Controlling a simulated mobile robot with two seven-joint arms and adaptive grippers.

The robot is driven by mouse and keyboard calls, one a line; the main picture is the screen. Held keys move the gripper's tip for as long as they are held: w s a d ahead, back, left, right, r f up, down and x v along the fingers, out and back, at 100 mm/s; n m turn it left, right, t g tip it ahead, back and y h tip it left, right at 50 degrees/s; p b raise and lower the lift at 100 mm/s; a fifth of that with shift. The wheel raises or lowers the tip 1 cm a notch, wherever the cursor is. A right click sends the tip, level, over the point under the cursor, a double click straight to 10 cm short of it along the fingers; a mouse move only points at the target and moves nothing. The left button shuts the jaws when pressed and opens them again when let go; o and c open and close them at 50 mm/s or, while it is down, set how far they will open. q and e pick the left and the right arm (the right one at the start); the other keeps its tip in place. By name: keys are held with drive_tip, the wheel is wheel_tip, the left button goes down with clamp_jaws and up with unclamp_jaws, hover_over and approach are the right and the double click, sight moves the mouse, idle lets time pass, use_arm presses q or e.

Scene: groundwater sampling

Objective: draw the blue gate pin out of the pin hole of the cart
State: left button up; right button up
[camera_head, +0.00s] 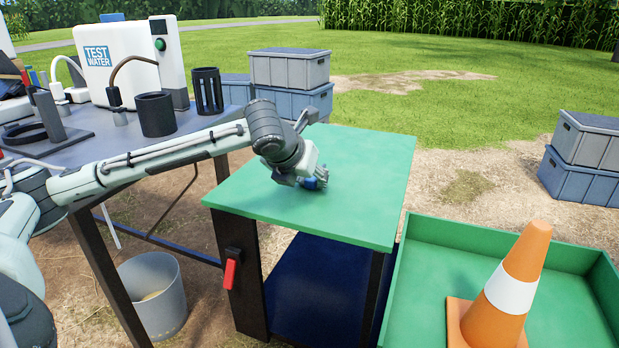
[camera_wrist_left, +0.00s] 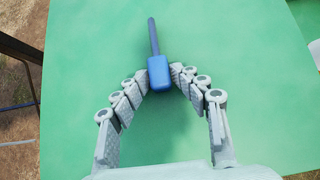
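The blue gate pin (camera_wrist_left: 159,72) shows in the left wrist view, with a blue block-like handle and a thin dark shaft pointing away from my gripper. The whole shaft shows against the green tabletop (camera_wrist_left: 90,60), outside any hole. My left gripper (camera_wrist_left: 161,77) has its fingertips against both sides of the handle. In the head view the handle (camera_head: 312,184) shows as a small blue patch at my left gripper (camera_head: 305,180), at or just above the green tabletop (camera_head: 360,215). I cannot tell whether the pin touches it. The cart's pin hole cannot be made out.
A green-walled bed (camera_head: 415,225) with an orange cone (camera_head: 510,285) stands at the right. A red handle (camera_head: 231,272) hangs on the green-topped stand's front leg. A grey table (camera_head: 190,122) with sampling gear and a bucket (camera_head: 155,295) are at left. Crates (camera_head: 290,70) stand behind.

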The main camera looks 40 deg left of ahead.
use_arm(q)
drive_tip(key=shift+s+d+f, duration=0.1)
drive_tip(key=shift+s+f, duration=0.15)
drive_tip(key=shift+f, duration=0.3)
drive_tip(key=r+v, duration=0.1)
drive_tip(key=v, duration=1.1)
drive_tip(key=shift+w, duration=0.25)
drive_tip(key=shift+r, duration=0.1)
